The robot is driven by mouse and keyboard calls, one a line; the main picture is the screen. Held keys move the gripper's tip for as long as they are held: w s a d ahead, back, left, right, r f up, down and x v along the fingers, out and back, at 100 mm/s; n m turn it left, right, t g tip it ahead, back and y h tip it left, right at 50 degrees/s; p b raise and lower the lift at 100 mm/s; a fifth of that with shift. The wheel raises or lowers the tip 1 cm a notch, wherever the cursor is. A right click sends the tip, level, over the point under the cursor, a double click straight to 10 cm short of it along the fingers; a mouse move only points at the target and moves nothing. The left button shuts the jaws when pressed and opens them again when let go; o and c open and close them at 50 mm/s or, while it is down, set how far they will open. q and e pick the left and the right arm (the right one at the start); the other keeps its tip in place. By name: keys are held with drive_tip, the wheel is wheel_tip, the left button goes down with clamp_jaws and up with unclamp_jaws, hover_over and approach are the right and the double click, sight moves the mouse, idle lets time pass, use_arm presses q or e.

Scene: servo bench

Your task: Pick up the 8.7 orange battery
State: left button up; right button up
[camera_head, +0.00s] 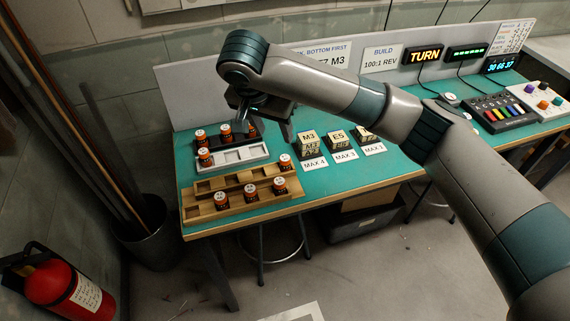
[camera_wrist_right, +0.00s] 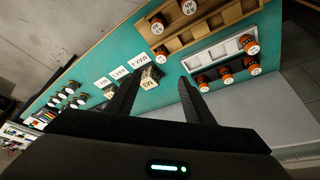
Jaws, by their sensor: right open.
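Several orange batteries with dark bands and white tops stand in trays at the left of the green bench. In the head view, three are in the dark back tray, such as the middle battery (camera_head: 226,131). One battery (camera_head: 204,157) is in the light grey tray, and others are in the wooden racks, such as the front battery (camera_head: 250,192). The printed values are too small to read surely, so I cannot tell which is 8.7. My right gripper (camera_head: 264,121) is open and empty above the back tray's right end; the wrist view shows its spread fingers (camera_wrist_right: 160,77). My left gripper is out of view.
The light grey tray (camera_head: 256,153) and wooden rack (camera_head: 236,208) stand close together. Stacked blocks (camera_head: 309,141) with MAX cards stand right of them. A low grey panel (camera_head: 187,117) runs along the back. A button console (camera_head: 503,113) is far right. Green surface beside the wooden rack is clear.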

drive_tip(key=b, duration=0.1)
approach(285, 158)
drive_tip(key=shift+p+x, duration=0.3)
drive_tip(key=shift+x, duration=1.5)
drive_tip(key=shift+s, duration=0.1)
drive_tip(key=shift+d+f+p, duration=0.15)
drive_tip(key=shift+f+p, duration=0.25)
drive_tip(key=p+x, duration=0.1)
drive_tip(key=x, duration=0.2)
drive_tip(key=shift+w, duration=0.25)
drive_tip(key=shift+w+f, duration=0.2)
drive_tip(key=shift+f, duration=0.4)
